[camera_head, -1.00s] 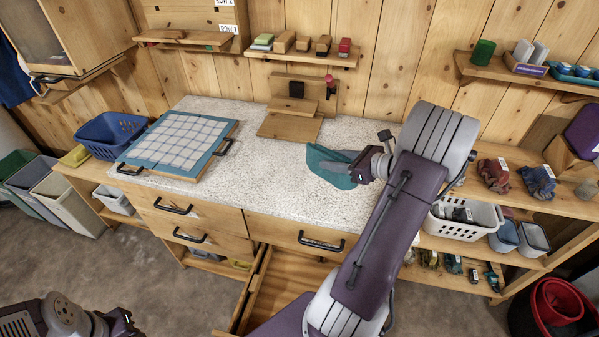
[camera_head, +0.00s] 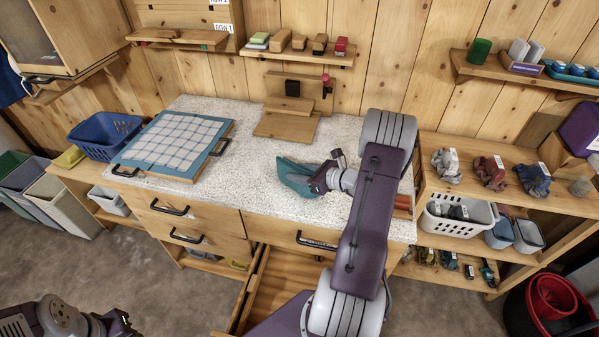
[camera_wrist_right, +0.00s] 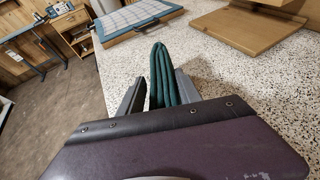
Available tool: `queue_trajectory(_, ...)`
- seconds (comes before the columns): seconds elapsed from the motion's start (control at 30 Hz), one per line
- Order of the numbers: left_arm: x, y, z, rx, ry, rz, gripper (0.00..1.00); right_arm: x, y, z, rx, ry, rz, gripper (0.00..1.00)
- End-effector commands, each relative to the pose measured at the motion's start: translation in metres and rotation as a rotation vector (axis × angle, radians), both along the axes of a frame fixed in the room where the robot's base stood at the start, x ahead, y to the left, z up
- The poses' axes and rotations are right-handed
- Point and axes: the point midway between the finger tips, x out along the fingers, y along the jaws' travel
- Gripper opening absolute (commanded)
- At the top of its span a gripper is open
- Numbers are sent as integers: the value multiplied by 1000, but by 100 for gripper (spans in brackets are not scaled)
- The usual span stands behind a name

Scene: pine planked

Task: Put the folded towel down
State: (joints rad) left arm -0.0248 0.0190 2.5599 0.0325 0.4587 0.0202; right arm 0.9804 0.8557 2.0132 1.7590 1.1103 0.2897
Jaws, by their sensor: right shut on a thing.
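The folded towel (camera_head: 294,177) is teal green and is held by my right gripper (camera_head: 316,180) over the right part of the speckled countertop (camera_head: 240,150). In the right wrist view the towel (camera_wrist_right: 161,75) stands as a folded strip between the two fingers of the gripper (camera_wrist_right: 160,95). I cannot tell whether its lower edge touches the counter. My left gripper (camera_head: 122,325) is at the bottom left of the head view, away from the counter, and its fingers are not clear.
A blue-framed board with a checked cloth (camera_head: 175,142) lies on the counter's left. A wooden stand (camera_head: 287,125) is at the back. An open drawer (camera_head: 275,285) juts out in front. Bare counter surrounds the towel.

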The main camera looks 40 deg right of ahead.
Motion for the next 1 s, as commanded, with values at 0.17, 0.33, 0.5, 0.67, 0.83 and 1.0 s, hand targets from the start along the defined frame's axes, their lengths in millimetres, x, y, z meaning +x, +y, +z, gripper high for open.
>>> queue_trajectory(0.17,0,0,-4,0,0,0,36,0,0,-3,0,-1,0,0)
queue_trajectory(0.33,0,0,-4,0,0,0,36,0,0,-3,1,0,0,63)
queue_trajectory(0.5,0,0,-3,0,0,0,36,0,0,-3,1,0,0,63)
queue_trajectory(0.67,0,0,3,0,0,0,36,0,0,3,0,0,0,63)
queue_trajectory(0.83,0,0,-3,0,0,0,36,-25,-9,10,-2,0,-6,63)
queue_trajectory(1.0,0,0,-6,0,0,0,36,-62,-20,27,-2,0,-6,63)
